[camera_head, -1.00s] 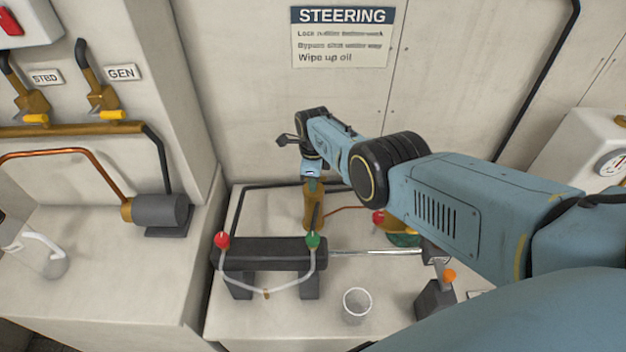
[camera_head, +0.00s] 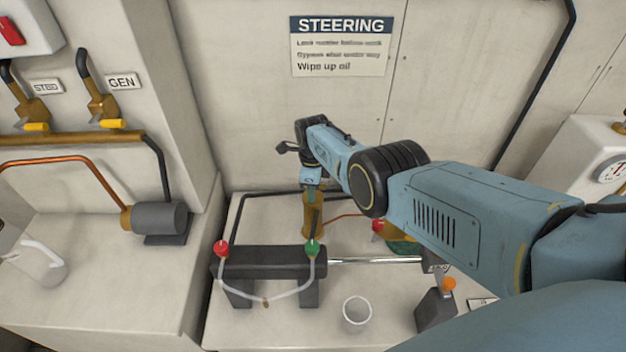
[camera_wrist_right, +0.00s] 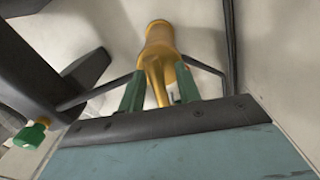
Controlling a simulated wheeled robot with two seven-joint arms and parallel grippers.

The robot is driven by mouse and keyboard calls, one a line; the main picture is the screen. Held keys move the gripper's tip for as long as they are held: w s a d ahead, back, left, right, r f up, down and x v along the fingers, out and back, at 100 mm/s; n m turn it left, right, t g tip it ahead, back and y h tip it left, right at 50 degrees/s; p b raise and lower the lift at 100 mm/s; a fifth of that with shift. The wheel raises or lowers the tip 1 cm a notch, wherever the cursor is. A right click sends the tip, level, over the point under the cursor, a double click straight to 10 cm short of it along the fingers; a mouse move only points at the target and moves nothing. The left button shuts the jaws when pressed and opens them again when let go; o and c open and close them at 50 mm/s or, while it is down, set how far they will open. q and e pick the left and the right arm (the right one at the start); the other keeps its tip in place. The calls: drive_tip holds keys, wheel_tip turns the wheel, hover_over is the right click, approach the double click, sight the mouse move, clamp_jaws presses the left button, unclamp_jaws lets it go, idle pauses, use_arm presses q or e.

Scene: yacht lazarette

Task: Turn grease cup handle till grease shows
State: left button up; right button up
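A brass fitting (camera_head: 313,208) stands behind the dark cylinder on the white bench. I take it for the grease cup, but cannot be sure. My right gripper (camera_head: 312,188) points down onto its top. In the right wrist view, the green fingers of the right gripper (camera_wrist_right: 160,82) are apart, one on each side of the brass fitting (camera_wrist_right: 160,38). Whether they press on it is not clear. A narrow brass part runs between them. I cannot make out a handle or any grease. My left gripper is not in view.
The dark cylinder (camera_head: 270,262) carries red and green fittings joined by a clear hose (camera_head: 265,300). A bright rod (camera_head: 375,260) extends right. A white cup (camera_head: 356,314) stands in front. A brass pipe and a grey motor (camera_head: 160,217) are at left.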

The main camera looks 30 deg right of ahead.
wheel_tip(320, 180, up, 9)
drive_tip(key=p, duration=0.5)
drive_tip(key=shift+f, duration=0.15)
drive_tip(key=shift+r, duration=0.4)
wheel_tip(320, 180, up, 4)
drive_tip(key=shift+f, duration=0.1)
drive_tip(key=shift+f, duration=0.1)
